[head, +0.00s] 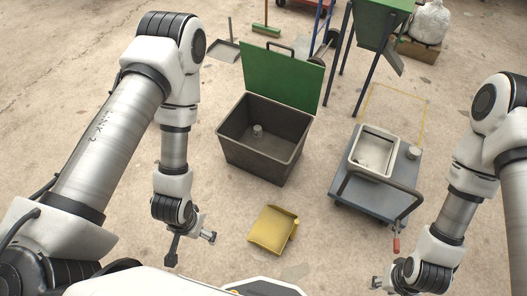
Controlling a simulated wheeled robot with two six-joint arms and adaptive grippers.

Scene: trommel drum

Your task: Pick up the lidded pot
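A small grey round pot (414,152) stands on the right back corner of the grey cart (345,193); it is too small to make out its lid clearly. Another small pale cylindrical thing (257,131) is inside the dark open bin (262,165). My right gripper (382,286) is low at the bottom edge, in front of the cart and well apart from the pot; it is partly cut off. My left gripper (191,249) is open and empty, left of the yellow scoop-like tray.
The bin's green lid (282,77) stands raised behind it. A pale tray (371,154) sits on the cart, whose dark handle (380,183) arches toward me. A yellow tray (273,230) lies on the floor. A green hopper (378,22) on legs stands behind.

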